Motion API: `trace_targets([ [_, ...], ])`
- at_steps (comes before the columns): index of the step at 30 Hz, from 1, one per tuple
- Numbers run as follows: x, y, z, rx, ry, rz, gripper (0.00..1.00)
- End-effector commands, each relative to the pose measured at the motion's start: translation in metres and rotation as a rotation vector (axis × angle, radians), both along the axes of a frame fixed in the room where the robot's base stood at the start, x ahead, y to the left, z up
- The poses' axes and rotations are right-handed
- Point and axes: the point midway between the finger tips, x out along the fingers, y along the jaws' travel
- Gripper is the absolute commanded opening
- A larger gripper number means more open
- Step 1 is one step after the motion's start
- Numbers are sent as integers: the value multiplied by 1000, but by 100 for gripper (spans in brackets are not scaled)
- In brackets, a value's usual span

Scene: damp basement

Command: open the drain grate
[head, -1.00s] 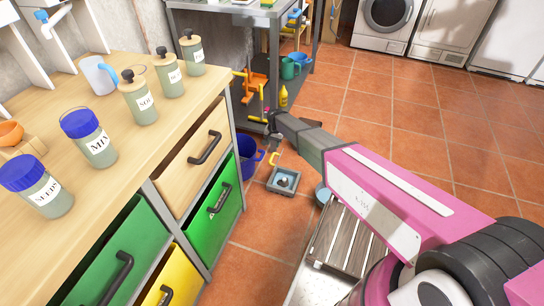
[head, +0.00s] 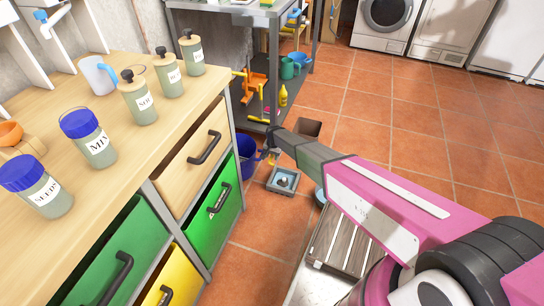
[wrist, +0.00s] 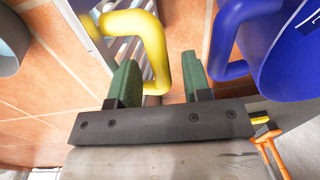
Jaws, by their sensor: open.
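A yellow handle (head: 271,158) stands up at the far edge of a small grey square fitting (head: 283,181) in the tiled floor, which appears to be the drain. In the wrist view the bent yellow handle (wrist: 153,45) is large and close, with pale bars (wrist: 134,10) behind it. My gripper (wrist: 160,80) is open. The lower end of the handle shows between the fingertips or just beyond them; I cannot tell which. In the head view my gripper (head: 271,143) is above the handle, and its fingers are small there.
A blue bucket (head: 247,155) stands close to the left of the drain; it fills the right of the wrist view (wrist: 285,50). A cabinet with a green drawer (head: 222,212) is further left. A slatted wooden rack (head: 345,242) lies nearer me. Open tiles extend right.

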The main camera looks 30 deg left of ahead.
Motion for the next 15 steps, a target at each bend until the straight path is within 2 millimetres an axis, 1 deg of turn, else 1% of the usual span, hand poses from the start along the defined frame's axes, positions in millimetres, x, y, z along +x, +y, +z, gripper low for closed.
trace_targets([
  [4,0,0,0,0,0,0,44],
  [5,0,0,0,0,0,0,41],
  [6,0,0,0,0,0,0,28],
  [9,0,0,0,0,0,0,0],
  [15,0,3,-1,-18,1,2,0],
])
